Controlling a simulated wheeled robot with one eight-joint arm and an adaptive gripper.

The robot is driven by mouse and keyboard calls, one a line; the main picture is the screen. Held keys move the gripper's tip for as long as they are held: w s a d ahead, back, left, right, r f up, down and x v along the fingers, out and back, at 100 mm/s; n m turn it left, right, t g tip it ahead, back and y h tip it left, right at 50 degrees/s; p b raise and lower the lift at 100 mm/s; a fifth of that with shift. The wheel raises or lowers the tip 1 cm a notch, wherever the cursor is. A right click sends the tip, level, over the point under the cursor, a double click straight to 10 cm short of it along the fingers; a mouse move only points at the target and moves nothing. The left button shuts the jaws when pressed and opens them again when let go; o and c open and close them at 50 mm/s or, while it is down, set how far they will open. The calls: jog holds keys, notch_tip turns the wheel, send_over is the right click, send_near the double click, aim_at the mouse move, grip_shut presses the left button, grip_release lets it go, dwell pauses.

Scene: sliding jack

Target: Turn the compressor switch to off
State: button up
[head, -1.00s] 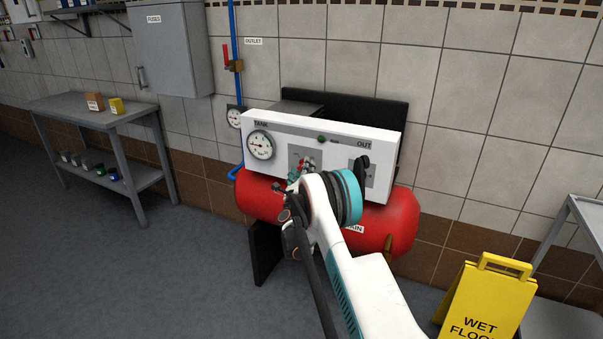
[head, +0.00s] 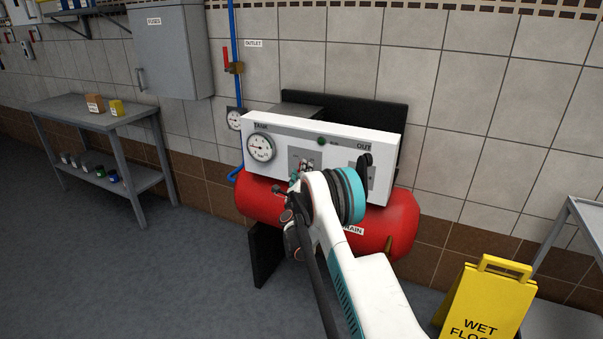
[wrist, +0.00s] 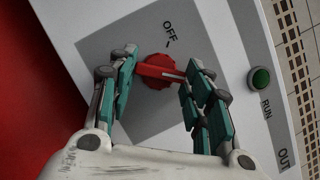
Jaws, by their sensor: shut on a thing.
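The compressor switch is a red knob with a raised bar (wrist: 158,70) on a grey plate of the white panel (head: 375,140). The wrist view shows an OFF label (wrist: 168,31) with a short mark above the knob. The bar lies across the wrist picture, and its white line points toward the right finger, not at the OFF mark. My gripper (wrist: 160,76) has one finger on each side of the knob and is shut on it. In the head view my gripper (head: 304,167) is at the panel and mostly hides the switch.
The green RUN lamp (wrist: 260,79) is beside the switch plate. A tank gauge (head: 261,148) and a black lever (head: 364,162) flank it. The red tank (head: 400,220) lies below. A yellow wet floor sign (head: 487,300) stands at the right, and a grey table (head: 95,112) at the left.

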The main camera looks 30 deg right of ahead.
jog(key=shift+r+n+g+y+p, duration=0.2)
jog(key=shift+n+g+y+p, duration=0.5)
jog(key=shift+n, duration=1.85)
jog(key=shift+r+n+g+y+p, duration=0.3)
jog(key=shift+n+g, duration=0.65)
jog(key=shift+n, duration=1.55)
jog(key=shift+r+n+g+y+p, duration=0.1)
jog(key=shift+n+g+y+p, duration=0.6)
jog(key=shift+n, duration=1.85)
jog(key=shift+g, duration=0.25)
jog(key=o, duration=1.1)
jog(key=shift+c, duration=0.2)
jog(key=v, duration=1.2)
jog(key=shift+a+f, duration=0.2)
jog(key=shift+w+r, duration=0.1)
jog(key=shift+w, duration=0.05)
